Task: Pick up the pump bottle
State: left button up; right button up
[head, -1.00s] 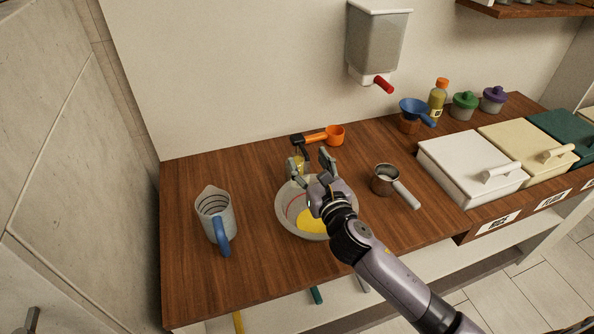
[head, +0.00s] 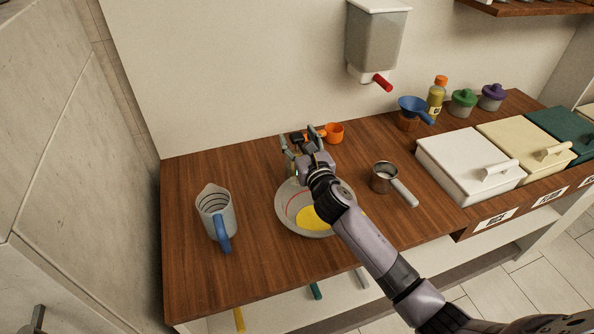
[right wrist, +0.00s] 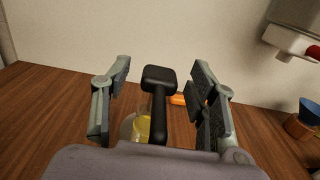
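The pump bottle has a black pump head (head: 296,137) that shows beside my right gripper in the head view. In the right wrist view its black pump (right wrist: 158,90) and clear body with yellow contents (right wrist: 142,126) appear between the fingers. My right gripper (head: 298,142) is open, and in the wrist view (right wrist: 160,68) there is a gap on each side of the pump. The bottle's lower part is hidden by my gripper. My left gripper is not in view.
A round dish (head: 287,221) lies under my right arm. An orange scoop (head: 335,131) is just behind the gripper. A measuring jug (head: 212,207) stands left, a metal pot (head: 382,177) right. A dispenser (head: 377,40) hangs on the wall above.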

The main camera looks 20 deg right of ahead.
grip_shut()
dwell(0.5)
dwell(0.3)
